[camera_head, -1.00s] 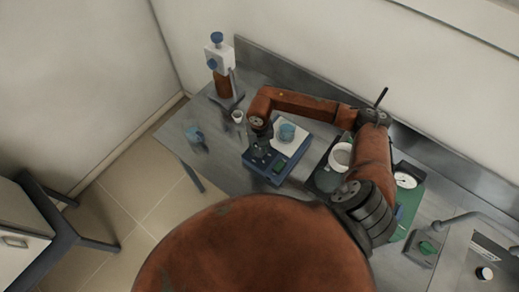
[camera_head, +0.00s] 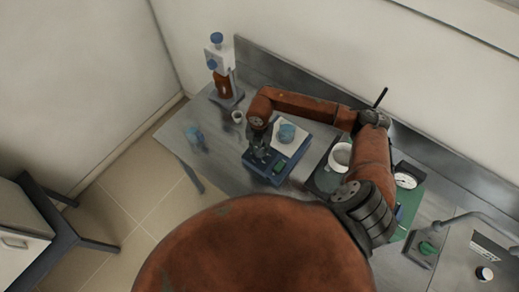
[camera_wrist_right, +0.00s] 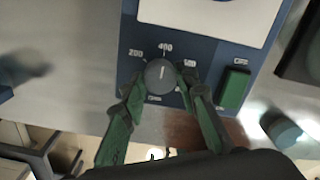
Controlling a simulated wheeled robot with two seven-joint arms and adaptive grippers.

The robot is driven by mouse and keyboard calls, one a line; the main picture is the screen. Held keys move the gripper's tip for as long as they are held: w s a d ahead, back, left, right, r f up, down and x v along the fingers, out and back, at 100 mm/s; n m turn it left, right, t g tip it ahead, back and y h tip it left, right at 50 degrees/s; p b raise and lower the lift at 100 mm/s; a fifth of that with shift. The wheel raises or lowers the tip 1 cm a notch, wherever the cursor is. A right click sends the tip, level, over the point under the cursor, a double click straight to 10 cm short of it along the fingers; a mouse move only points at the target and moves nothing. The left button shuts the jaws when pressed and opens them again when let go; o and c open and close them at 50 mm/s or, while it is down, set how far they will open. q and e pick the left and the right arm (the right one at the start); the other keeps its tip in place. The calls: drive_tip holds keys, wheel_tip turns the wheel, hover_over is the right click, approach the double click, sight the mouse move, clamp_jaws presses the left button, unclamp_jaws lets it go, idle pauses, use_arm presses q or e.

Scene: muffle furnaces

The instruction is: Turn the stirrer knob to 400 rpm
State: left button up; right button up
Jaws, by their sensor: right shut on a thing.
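The blue stirrer (camera_head: 292,166) stands on the metal bench with a white top plate. My right gripper (camera_head: 262,156) reaches down over its front panel. In the right wrist view the round grey knob (camera_wrist_right: 160,76) sits between the green fingers of my right gripper (camera_wrist_right: 161,92), which is shut on it from both sides. The knob's white line points up, roughly at the 400 mark (camera_wrist_right: 165,47). The 200 and 600 marks show to either side, the latter partly unclear. My left gripper is not in view.
A blue beaker (camera_head: 287,132) stands on the stirrer's plate. A green switch (camera_wrist_right: 235,88) is right of the knob. A brown bottle with a dispenser (camera_head: 221,84), a small white cup (camera_head: 237,116) and another blue beaker (camera_head: 193,135) stand to the left. A white bowl (camera_head: 340,157) is to the right.

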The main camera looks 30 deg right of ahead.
sight(260, 151)
drive_tip(key=o, duration=1.1)
drive_tip(key=shift+o, duration=0.2)
drive_tip(key=shift+r, duration=0.1)
wheel_tip(260, 151, up, 12)
